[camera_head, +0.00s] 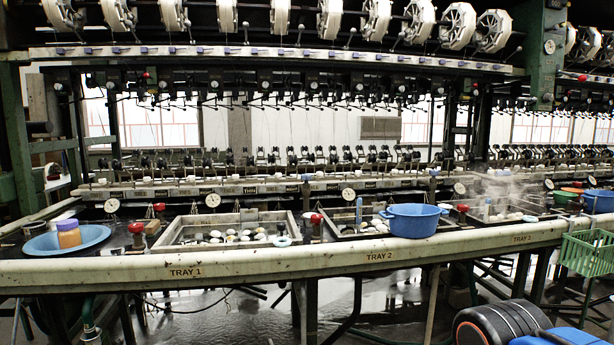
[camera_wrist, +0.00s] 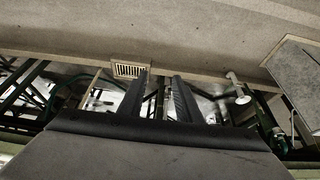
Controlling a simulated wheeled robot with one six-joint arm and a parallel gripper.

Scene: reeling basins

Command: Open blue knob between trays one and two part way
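A small blue knob (camera_head: 307,178) tops a short post behind the gap between tray one (camera_head: 167,233) and tray two (camera_head: 331,232) in the head view. It is too small to tell how far it is turned. A red knob (camera_head: 316,218) stands nearer, in the same gap. My gripper (camera_wrist: 160,76) shows only in the wrist view. Its two dark fingers are apart with nothing between them. The blue knob does not show in the wrist view, so my gripper is not at it.
A blue basin (camera_head: 414,221) sits on tray two's right side, beside an upright blue handle (camera_head: 359,210). A blue dish (camera_head: 50,242) with an orange-brown jar (camera_head: 68,234) stands far left. A green basket (camera_head: 588,252) hangs at right. Steam rises over tray three.

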